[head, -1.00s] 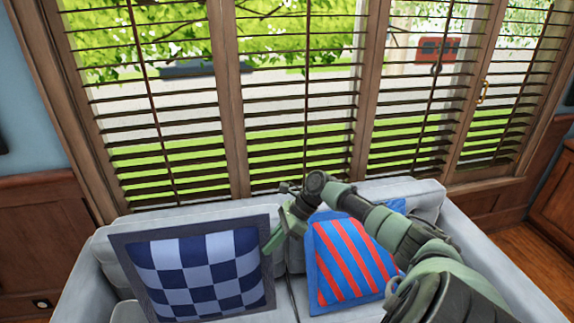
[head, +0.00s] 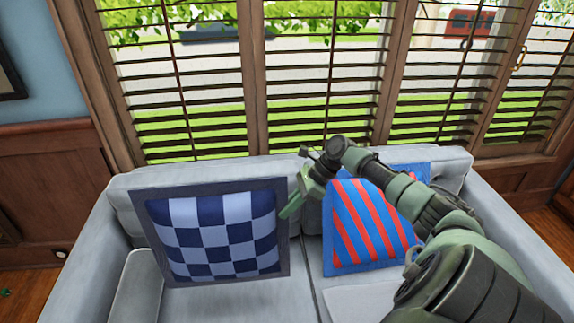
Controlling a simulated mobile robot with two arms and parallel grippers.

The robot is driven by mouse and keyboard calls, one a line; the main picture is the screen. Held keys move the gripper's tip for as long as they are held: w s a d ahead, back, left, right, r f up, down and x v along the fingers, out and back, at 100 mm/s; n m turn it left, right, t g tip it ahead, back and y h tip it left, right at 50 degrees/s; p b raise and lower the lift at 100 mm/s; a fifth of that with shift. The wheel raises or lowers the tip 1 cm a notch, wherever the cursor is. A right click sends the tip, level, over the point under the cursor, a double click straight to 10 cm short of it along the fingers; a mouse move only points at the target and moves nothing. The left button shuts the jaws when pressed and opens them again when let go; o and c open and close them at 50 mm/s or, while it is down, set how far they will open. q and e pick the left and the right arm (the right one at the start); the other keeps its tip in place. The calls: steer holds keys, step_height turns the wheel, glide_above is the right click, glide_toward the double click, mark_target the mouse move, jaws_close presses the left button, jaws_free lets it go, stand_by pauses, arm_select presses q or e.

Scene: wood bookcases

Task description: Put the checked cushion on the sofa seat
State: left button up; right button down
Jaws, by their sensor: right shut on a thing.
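The checked cushion (head: 213,238), navy and pale blue with a dark border, is upright and tilted a little in front of the left part of the sofa back. My right gripper (head: 291,207) is shut on its right edge near the upper corner; the fingertips are partly hidden. The grey sofa (head: 285,168) stands under the window, and its seat (head: 305,285) shows below and right of the cushion. I cannot tell whether the cushion's lower edge touches the seat. My left gripper is not in view.
A blue cushion with red stripes (head: 362,222) leans on the right part of the sofa back, partly behind my right arm. A grey padded piece (head: 136,292) is at lower left. A pale flat thing (head: 358,302) lies on the right of the seat. Blinds (head: 320,90) rise behind the sofa.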

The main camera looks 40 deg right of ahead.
step_height(320, 180, down, 2)
steer(key=shift+f+b, duration=0.1)
steer(key=shift+b, duration=0.85)
steer(key=shift+f, duration=2.3)
steer(key=c, duration=1.5)
jaws_free()
steer(key=v, duration=0.8)
steer(key=shift+f, duration=0.1)
steer(key=shift+w, duration=0.1)
